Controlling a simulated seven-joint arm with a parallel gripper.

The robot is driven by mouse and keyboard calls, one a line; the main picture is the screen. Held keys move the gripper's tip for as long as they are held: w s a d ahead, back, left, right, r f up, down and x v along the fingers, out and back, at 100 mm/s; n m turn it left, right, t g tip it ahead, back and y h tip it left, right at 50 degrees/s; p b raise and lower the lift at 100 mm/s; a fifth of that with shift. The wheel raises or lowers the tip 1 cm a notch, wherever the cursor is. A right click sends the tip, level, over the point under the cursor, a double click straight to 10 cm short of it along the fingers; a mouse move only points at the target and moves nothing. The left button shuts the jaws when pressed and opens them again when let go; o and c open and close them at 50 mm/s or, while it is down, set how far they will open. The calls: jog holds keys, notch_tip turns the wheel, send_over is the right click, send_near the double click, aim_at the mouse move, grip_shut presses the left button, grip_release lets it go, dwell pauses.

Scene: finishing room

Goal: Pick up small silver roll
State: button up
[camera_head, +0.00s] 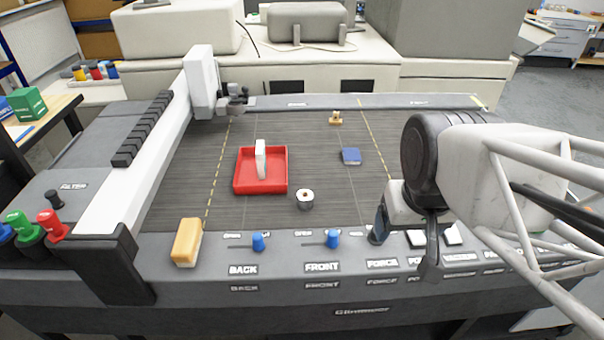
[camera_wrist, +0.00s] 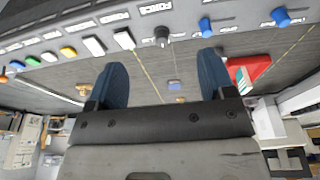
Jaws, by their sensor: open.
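The small silver roll (camera_head: 305,198) stands on the dark slatted bed, just right of and in front of the red tray. It is a short grey cylinder with a pale top and a dark centre hole. My gripper (camera_head: 405,250) is to the right of the roll, over the front control panel, apart from it. In the wrist view the two blue fingers of my gripper (camera_wrist: 160,80) are spread wide with nothing between them. I cannot make out the roll in the wrist view; a finger may hide it.
The red tray (camera_head: 260,187) holds a white upright piece (camera_head: 261,158). A blue block (camera_head: 351,156) and a small brass piece (camera_head: 335,118) lie farther back. A yellow block (camera_head: 187,242) and blue knobs (camera_head: 258,242) line the front panel. A white gantry (camera_head: 160,150) spans the left side.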

jog(key=m+t+y, duration=0.2)
jog(key=m+y, duration=0.9)
jog(key=m, duration=0.7)
send_over(311, 197)
jog(key=s+d, duration=0.3)
jog(key=s, duration=0.6)
notch_tip(311, 197, down, 12)
jog(key=shift+w+a+r, duration=0.1)
jog(key=shift+r, duration=0.05)
jog(key=w+f+m, duration=0.1)
jog(key=m, duration=0.1)
jog(key=w+d+f+m+t, duration=0.1)
jog(key=w, duration=0.1)
jog(key=w+f+m+t, duration=0.1)
jog(key=m, duration=0.1)
jog(key=shift+w+d+f+m, duration=0.1)
jog(key=shift+w+d+m, duration=0.05)
jog(key=shift+w+m, duration=0.2)
jog(key=shift+w+d+f+m+t, duration=0.2)
jog(key=shift+w+f+m+t, duration=0.15)
jog(key=shift+w+m+t, duration=0.2)
jog(key=shift+x, duration=1.25)
